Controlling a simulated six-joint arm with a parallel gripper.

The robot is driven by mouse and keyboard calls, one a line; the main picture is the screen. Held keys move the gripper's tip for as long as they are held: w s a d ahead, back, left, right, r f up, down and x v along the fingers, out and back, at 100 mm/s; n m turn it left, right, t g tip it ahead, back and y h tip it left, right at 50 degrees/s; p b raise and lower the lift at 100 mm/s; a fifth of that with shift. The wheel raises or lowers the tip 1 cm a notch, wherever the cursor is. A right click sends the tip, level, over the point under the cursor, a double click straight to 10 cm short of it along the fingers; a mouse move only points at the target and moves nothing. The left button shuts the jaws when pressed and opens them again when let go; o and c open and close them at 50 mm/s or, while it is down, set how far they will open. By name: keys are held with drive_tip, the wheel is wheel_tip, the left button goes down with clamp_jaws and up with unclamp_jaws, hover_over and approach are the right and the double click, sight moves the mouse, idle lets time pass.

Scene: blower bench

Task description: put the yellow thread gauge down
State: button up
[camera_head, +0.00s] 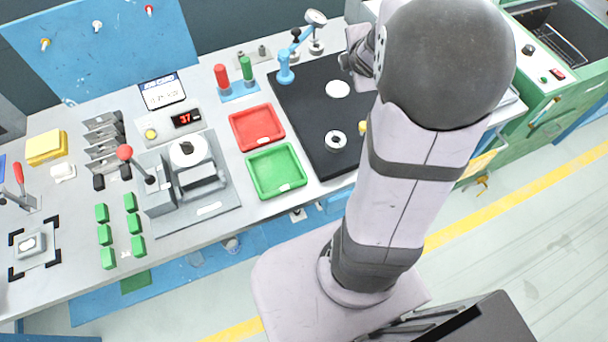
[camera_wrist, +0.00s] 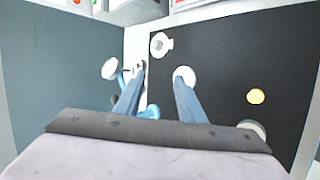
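In the head view a bit of the yellow gauge (camera_head: 362,127) shows at the edge of my arm, which hides the rest. My gripper's two fingers are spread and I see nothing held between them. A white disc (camera_wrist: 185,74) shows by the right fingertip.
The black mat (camera_head: 300,105) carries a white disc (camera_head: 338,89) and a white ring (camera_head: 335,141). A blue gauge stand (camera_head: 285,72) stands at its back left. Red (camera_head: 236,119) and green (camera_head: 254,165) trays lie left of the mat. Bare mat lies between the pieces.

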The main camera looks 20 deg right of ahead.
drive_tip(key=s+a+f+m+g, duration=0.1)
drive_tip(key=s+a+f+m, duration=0.1)
drive_tip(key=s+a+m, duration=0.1)
drive_tip(key=s+a+f+m+g+y, duration=0.1)
drive_tip(key=s+a+f+m+g, duration=0.1)
drive_tip(key=a, duration=0.3)
drive_tip(key=s+a+f+m+g, duration=0.1)
drive_tip(key=s+a+f+m, duration=0.1)
drive_tip(key=s+a+m, duration=0.2)
drive_tip(key=shift+s+m+g, duration=0.4)
drive_tip(key=shift+s+m, duration=0.05)
drive_tip(key=shift+m, duration=0.05)
drive_tip(key=s+a+f+m+g+y, duration=0.2)
drive_tip(key=s+a+m, duration=0.3)
drive_tip(key=s+a, duration=0.4)
drive_tip(key=shift+s+a+f+m+g+y, duration=0.15)
drive_tip(key=shift+s+a+m+g+y, duration=0.2)
drive_tip(key=shift+s+g, duration=0.4)
drive_tip(key=shift+w, duration=0.1)
wheel_tip(320, 180, up, 3)
drive_tip(key=p, duration=0.2)
drive_tip(key=shift+f+p, duration=0.1)
drive_tip(key=shift+p, duration=0.25)
